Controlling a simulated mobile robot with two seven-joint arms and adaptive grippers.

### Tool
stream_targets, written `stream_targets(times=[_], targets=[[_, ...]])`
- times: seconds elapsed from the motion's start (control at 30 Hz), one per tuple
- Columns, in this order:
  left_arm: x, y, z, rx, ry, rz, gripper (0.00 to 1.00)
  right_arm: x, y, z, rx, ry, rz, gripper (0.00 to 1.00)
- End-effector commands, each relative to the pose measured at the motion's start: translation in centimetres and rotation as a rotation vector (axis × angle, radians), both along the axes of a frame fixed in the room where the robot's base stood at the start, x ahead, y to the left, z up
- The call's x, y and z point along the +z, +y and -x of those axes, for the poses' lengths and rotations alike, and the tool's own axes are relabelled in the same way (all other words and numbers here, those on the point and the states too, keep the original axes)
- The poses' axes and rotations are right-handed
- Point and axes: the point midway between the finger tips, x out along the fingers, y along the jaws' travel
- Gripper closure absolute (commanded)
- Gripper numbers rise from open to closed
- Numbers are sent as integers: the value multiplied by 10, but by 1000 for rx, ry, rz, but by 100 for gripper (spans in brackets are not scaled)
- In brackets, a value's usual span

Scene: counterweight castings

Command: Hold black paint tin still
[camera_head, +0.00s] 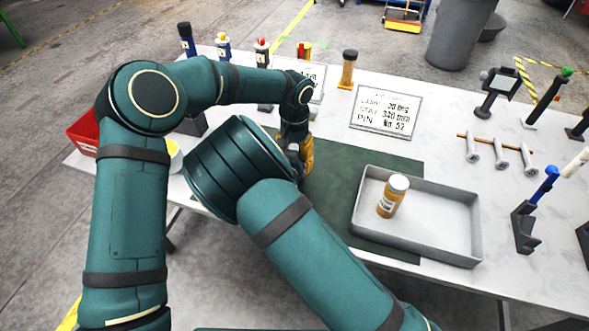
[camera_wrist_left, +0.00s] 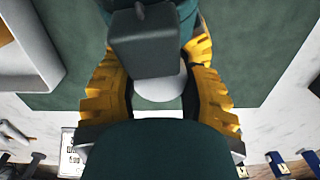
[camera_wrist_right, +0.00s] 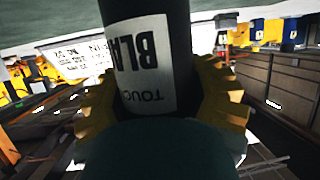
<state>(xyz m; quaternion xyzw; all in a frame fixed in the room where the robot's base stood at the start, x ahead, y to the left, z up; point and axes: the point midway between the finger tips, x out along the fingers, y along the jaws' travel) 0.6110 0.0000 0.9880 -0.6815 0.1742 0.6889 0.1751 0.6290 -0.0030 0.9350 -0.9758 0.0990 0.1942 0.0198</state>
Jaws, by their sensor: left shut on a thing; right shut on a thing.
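The black paint tin (camera_wrist_right: 150,65), dark with a white label reading "BLA" and "TOUCH", fills the middle of the right wrist view. My right gripper (camera_wrist_right: 158,98) is shut around its sides. In the head view my right gripper and the tin are hidden behind my right arm. My left gripper (camera_head: 300,158) is low over the dark green mat (camera_head: 335,175). In the left wrist view its yellow fingers (camera_wrist_left: 160,92) are closed on a pale, round, cap-like part (camera_wrist_left: 163,88), partly covered by a dark block. I cannot tell for sure that it belongs to the black tin.
A grey tray (camera_head: 440,245) holds an orange tin with a white cap (camera_head: 392,197). Behind the mat stand a printed card (camera_head: 386,110) and several tins, one orange with a black cap (camera_head: 348,70). Small fixtures (camera_head: 525,222) line the right side. A red bin (camera_head: 84,133) is at left.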

Motion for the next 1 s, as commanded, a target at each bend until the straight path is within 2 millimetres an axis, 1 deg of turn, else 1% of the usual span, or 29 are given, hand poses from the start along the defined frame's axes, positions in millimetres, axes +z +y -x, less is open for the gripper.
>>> stream_targets(times=[0.2, 0.23, 0.27, 0.3, 0.57, 0.67, 0.77, 1.0], targets=[[0, 0, 0, 2, -2, 1, 96, 1, 0, 0, 1, -1, 0, 100], [0, 0, 0, 2, -2, 1, 40, 1, 0, 0, 1, -1, 0, 100], [0, 0, 0, 2, -2, 1, 29, 1, 0, 0, 1, -1, 0, 100], [0, 0, 0, 2, -2, 1, 24, 1, 0, 0, 1, -1, 0, 100], [0, 0, 0, 3, -1, 0, 24, 1, 0, 0, 0, -2, 0, 100], [4, 0, -1, 4, -2, 0, 24, 1, 0, 0, 0, -2, 0, 100], [13, 0, -1, 5, -4, 0, 24, 1, 0, 0, 0, -2, 0, 100], [42, 0, -1, 4, -2, 0, 24, 1, 0, 0, 0, -2, -1, 100]])
